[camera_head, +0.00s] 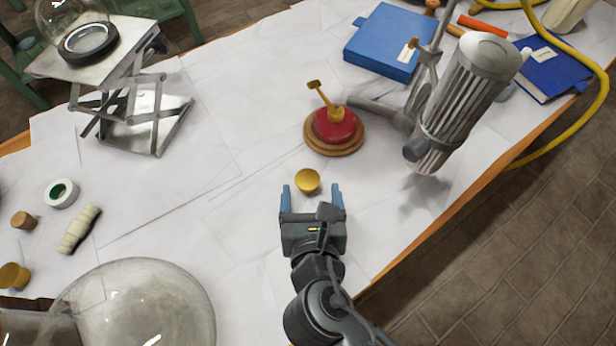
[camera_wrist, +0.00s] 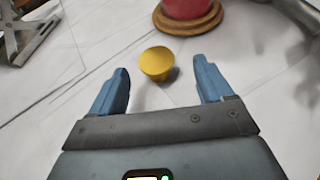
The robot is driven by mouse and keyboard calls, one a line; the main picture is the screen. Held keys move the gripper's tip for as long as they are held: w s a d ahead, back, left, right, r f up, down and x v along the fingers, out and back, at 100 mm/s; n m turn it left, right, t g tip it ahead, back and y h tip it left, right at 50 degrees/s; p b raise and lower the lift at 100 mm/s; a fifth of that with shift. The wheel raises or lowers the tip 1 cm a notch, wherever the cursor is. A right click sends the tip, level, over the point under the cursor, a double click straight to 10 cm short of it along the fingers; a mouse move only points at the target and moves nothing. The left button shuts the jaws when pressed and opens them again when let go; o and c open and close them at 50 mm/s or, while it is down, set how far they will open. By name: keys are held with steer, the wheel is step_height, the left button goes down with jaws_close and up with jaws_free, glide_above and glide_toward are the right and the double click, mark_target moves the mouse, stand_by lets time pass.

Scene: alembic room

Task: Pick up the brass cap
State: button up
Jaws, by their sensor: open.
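The brass cap (camera_head: 307,181) is a small round yellow piece on the white paper-covered table. It stands just ahead of my gripper (camera_head: 312,190), about in line with the gap between the fingers. In the wrist view the brass cap (camera_wrist: 157,63) sits a little beyond the blue fingertips of my gripper (camera_wrist: 160,75), apart from both. My gripper is open and empty, low over the table.
A red dish on a wooden base (camera_head: 334,132) with a brass fitting stands behind the cap. A clamped ribbed cylinder (camera_head: 468,95) is to the right. A large glass vessel (camera_head: 140,305) stands at front left. The table edge (camera_head: 440,225) runs at right. Paper left of the cap is clear.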

mark_target(308, 182)
steer(key=x, duration=0.5)
steer(key=shift+a, duration=0.25)
steer(key=shift+c, duration=0.3)
steer(key=c, duration=1.1)
